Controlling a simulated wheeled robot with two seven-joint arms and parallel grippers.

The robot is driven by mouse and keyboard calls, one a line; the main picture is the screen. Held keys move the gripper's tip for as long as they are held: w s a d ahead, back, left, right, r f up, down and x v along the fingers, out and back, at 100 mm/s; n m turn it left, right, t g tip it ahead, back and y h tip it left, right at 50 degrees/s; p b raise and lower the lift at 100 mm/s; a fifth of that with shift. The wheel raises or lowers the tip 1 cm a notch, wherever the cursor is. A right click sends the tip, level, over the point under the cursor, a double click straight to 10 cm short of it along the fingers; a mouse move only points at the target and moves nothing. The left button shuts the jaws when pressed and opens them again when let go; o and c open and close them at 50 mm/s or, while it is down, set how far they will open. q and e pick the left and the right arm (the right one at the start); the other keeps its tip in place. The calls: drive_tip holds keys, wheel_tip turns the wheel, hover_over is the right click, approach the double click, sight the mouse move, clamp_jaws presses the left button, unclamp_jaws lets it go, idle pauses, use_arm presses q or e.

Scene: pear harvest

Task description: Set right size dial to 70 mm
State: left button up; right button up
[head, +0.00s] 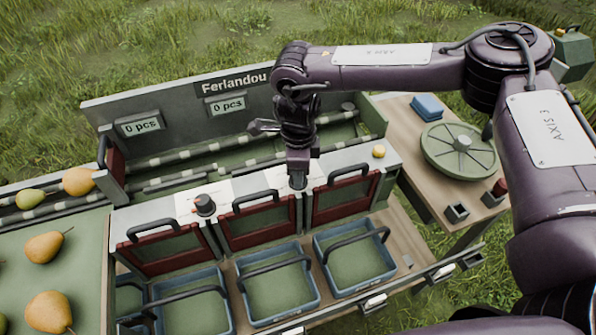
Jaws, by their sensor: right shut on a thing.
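The sorting machine carries a sign reading Ferlandou and two displays that both read 0 pcs (227,105). The left size dial (204,205) is a dark knob on a white scale plate on the machine's top panel. The right size dial's white scale plate (276,184) shows farther right, but its knob is mostly hidden under my gripper. My right gripper (298,178) points down and is shut on the right size dial. The scale marks are too small to read. My left gripper is not in view.
Red-framed gates with dark handles (256,198) stand just in front of the dials. Blue crates (278,291) sit below them. A yellow button (379,151) is to the right. Pears (44,247) lie at left. A side table holds a green wheel (459,151).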

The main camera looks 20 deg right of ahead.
drive_tip(key=shift+w+r+n, duration=0.15)
drive_tip(key=shift+n, duration=0.35)
drive_tip(key=o, duration=1)
drive_tip(key=shift+c, duration=0.2)
wheel_tip(320, 180, up, 8)
drive_tip(key=shift+f+b, duration=0.15)
drive_tip(key=shift+b, duration=0.6)
drive_tip(key=shift+f, duration=0.1)
